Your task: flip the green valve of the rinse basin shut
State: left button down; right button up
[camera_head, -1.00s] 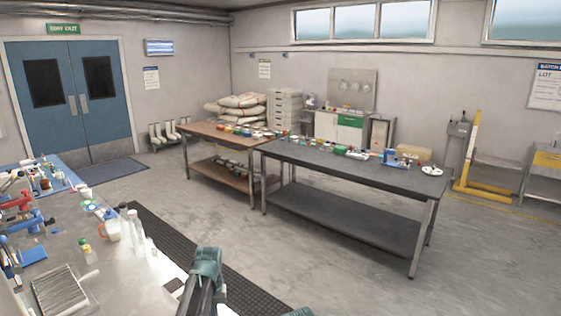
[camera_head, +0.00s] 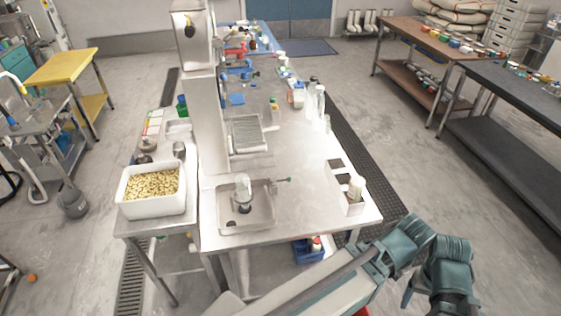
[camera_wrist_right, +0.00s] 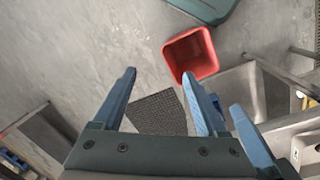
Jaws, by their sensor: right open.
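The rinse basin (camera_head: 224,217) is a square steel sink at the near end of the steel counter, left of centre in the head view. Its small green valve handle (camera_head: 284,180) sticks out at the basin's right rim. Whether the valve is open is too small to tell. A clear jar-like piece (camera_head: 243,186) stands over the basin. My right arm (camera_head: 400,245) reaches in from the bottom, right of the counter and apart from the valve. My right gripper (camera_wrist_right: 180,88) is open and empty in the wrist view, over the floor. My left gripper is not in view.
A white tub of beans (camera_head: 153,184) stands left of the basin. Bottles (camera_head: 318,103) and a white holder (camera_head: 345,190) are on the counter's right side. A red bin (camera_wrist_right: 190,55) shows beyond my right gripper.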

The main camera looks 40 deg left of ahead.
aim_at(283, 180)
jog(key=k+l+u, duration=0.1)
jog(key=u, duration=1.6)
